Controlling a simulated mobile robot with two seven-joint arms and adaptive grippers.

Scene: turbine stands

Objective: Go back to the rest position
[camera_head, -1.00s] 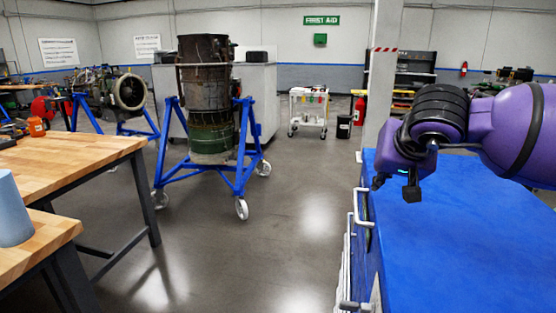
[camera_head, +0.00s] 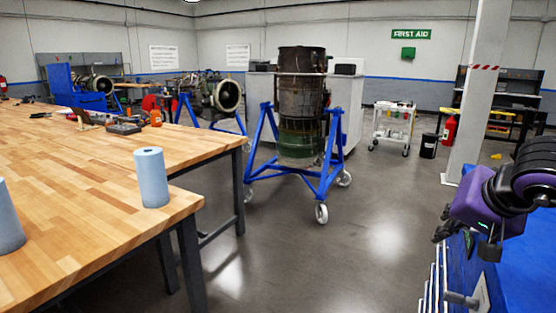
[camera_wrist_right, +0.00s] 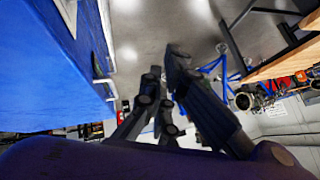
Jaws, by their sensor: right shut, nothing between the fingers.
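My right gripper (camera_head: 462,236) is at the right edge of the head view, at the end of my purple and black arm. It hangs above and beside the near left side of the blue-topped cabinet (camera_head: 528,270). In the right wrist view its dark fingers (camera_wrist_right: 166,72) are close together, with nothing between them. The cabinet's blue side also fills the left of the wrist view (camera_wrist_right: 50,70). My left gripper is in neither view.
A wooden workbench (camera_head: 80,170) on the left bears blue rolls (camera_head: 151,178) and tools. A blue wheeled stand (camera_head: 330,185) holds a dark turbine part (camera_head: 300,100). A white cart (camera_head: 392,125) and a pillar (camera_head: 478,90) stand behind. Grey floor (camera_head: 350,255) between bench and cabinet is clear.

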